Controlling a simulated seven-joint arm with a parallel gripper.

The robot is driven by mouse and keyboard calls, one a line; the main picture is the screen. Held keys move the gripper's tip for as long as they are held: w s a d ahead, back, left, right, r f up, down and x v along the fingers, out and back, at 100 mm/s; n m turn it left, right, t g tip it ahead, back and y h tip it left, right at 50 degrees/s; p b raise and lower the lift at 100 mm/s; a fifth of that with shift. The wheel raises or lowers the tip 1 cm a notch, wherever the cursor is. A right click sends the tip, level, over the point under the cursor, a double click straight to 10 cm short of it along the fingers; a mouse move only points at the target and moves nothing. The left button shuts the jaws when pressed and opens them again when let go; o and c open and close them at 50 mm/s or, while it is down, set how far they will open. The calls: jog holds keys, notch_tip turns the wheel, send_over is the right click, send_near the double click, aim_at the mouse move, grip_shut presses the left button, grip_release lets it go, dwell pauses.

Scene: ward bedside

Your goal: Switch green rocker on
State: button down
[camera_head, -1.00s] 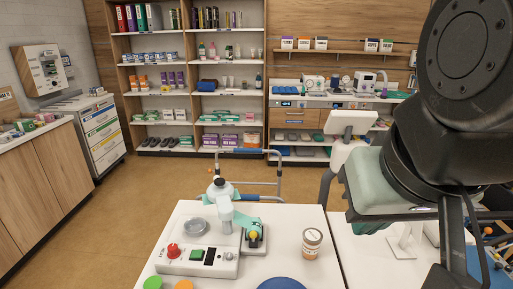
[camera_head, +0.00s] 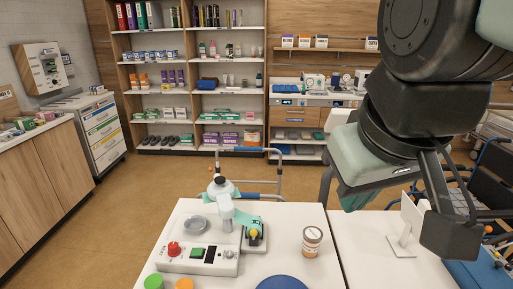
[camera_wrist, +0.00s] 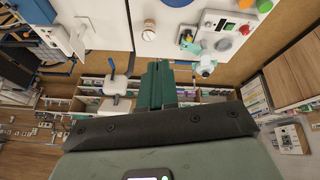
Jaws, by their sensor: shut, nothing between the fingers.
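The green rocker (camera_head: 197,252) is on the top of a pale control box (camera_head: 170,265) at the left front of the white table. Whether it is on or off is too small to tell. It also shows in the wrist view, upside down (camera_wrist: 222,24). My gripper (camera_wrist: 157,68) is shut and empty; its dark green fingers are together in the wrist view.
A lidded jar (camera_head: 312,241), a blue disc (camera_head: 282,283), green (camera_head: 153,282) and orange (camera_head: 185,284) discs and a teal-and-white device (camera_head: 226,208) stand nearby.

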jog(key=w+a+n+g, duration=0.2)
jog(key=w+a+n, duration=0.4)
jog(key=w+n, duration=0.3)
jog(key=n+g+h, duration=0.2)
jog(key=n+g, duration=0.1)
jog(key=n, duration=2.1)
send_over(201, 254)
jog(key=a, duration=0.3)
notch_tip(201, 254, down, 26)
jog(key=shift+a+r, duration=0.15)
jog(key=shift+r, duration=0.05)
jog(key=d+f, duration=0.1)
jog(key=f, duration=0.8)
jog(key=d+f, duration=0.1)
jog(key=f, duration=0.3)
jog(key=shift+d+f, duration=0.35)
